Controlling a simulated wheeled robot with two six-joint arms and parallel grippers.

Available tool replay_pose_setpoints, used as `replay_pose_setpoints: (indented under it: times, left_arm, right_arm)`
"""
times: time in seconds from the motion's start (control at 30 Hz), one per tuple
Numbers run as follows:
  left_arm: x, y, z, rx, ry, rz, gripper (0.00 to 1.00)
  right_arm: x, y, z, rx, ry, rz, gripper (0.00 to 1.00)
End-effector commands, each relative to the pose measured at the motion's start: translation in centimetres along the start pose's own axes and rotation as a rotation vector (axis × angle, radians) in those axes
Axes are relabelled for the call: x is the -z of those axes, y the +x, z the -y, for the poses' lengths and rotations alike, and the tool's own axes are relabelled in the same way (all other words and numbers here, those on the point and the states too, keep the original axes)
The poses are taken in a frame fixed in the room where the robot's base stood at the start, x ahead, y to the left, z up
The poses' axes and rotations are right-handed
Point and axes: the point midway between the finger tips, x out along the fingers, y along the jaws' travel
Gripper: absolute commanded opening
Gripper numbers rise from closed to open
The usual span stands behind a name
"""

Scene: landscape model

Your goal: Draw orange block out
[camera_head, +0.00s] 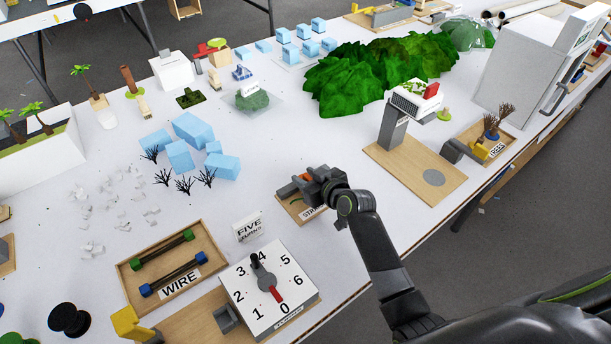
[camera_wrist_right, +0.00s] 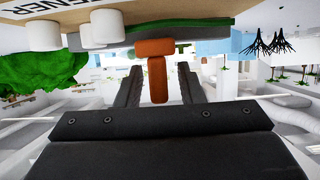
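The orange block (camera_head: 304,177) shows as a small patch beside my right gripper (camera_head: 312,187) in the head view. In the right wrist view the orange block (camera_wrist_right: 157,75) is T-shaped, with a wide head and a narrower stem. The stem lies between the two dark fingers of the right gripper (camera_wrist_right: 160,83), with a visible gap on each side, so the gripper looks open around it. The head of the block meets a grey and green part of a wooden-based device (camera_head: 290,207). My gripper hides much of this device in the head view. My left gripper is not in view.
The device's label ends in "ENER" in the wrist view, near white cylinders (camera_wrist_right: 108,26). A numbered dial box (camera_head: 268,288), a "FIVE" sign (camera_head: 247,227) and a wire tray (camera_head: 127,275) stand to the left. A wooden board with a grey post (camera_head: 393,130) stands to the right.

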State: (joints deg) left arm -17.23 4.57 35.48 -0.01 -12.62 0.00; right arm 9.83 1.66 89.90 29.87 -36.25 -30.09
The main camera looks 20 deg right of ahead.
Motion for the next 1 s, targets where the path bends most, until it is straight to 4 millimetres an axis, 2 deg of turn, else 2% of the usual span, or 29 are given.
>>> replay_pose_setpoints:
  times: [0.4, 0.67, 1.0]
  left_arm:
    - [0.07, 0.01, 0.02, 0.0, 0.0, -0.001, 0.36]
    - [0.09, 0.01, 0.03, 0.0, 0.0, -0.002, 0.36]
    - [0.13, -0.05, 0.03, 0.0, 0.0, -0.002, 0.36]
  right_arm:
    - [0.01, 0.58, 0.02, 0.0, 0.0, 0.0, 0.35]
    - [0.0, 0.56, 0.02, 0.0, 0.0, 0.0, 0.01]
    - [0.0, 0.54, 0.17, 0.0, 0.001, 0.0, 0.0]
